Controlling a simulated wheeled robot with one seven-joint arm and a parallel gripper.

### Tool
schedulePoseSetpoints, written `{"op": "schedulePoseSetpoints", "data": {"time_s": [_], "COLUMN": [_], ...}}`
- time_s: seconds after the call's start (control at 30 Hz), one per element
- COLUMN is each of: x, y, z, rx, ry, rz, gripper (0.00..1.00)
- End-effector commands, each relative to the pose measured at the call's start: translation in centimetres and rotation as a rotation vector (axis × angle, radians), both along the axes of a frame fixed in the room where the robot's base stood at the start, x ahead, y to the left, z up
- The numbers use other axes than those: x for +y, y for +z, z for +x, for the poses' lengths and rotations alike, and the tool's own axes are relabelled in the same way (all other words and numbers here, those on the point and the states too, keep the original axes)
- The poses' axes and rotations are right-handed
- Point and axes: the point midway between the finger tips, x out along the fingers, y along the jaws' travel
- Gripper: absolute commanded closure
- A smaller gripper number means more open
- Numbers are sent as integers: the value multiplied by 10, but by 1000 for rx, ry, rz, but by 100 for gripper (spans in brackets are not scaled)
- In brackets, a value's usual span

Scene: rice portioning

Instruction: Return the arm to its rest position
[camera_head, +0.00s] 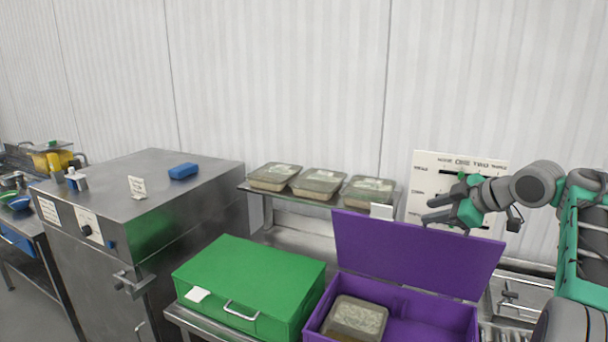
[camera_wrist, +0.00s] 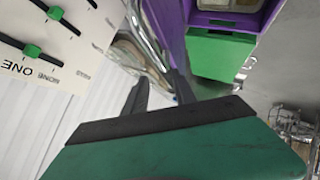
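My arm reaches in from the right of the head view, raised above the open purple box (camera_head: 415,245). My gripper (camera_head: 428,210) points left, in front of the white slider board (camera_head: 462,170). Its two dark fingers are apart, with nothing seen between them. The fingers (camera_wrist: 158,88) also show apart in the wrist view, with the slider board (camera_wrist: 50,30) at upper left and the purple box (camera_wrist: 172,30) beyond them.
A lidded tray (camera_head: 356,319) sits in the purple box. A closed green box (camera_head: 250,280) stands to its left. Three lidded trays (camera_head: 318,182) stand on a shelf behind. A steel cabinet (camera_head: 150,215) with a blue block (camera_head: 184,171) on top is at left.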

Motion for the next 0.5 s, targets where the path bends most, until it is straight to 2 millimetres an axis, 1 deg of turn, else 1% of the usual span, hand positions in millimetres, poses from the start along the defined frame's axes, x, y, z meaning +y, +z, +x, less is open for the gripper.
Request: {"op": "schedulePoseSetpoints", "data": {"time_s": [0.03,0.17,0.27,0.37,0.4,0.47,0.5], "x": [14,46,76,111,126,146,155], "y": [0,-7,-19,-43,-58,-87,-109], "z": [-1,-8,-22,-52,-71,-108,-135], "rx": [19,94,168,267,315,393,443], "ry": [-24,-122,-217,-346,-409,-517,-596], "rz": [15,76,127,185,209,244,263], "gripper": [68,68,68,68,68,68,68]}}
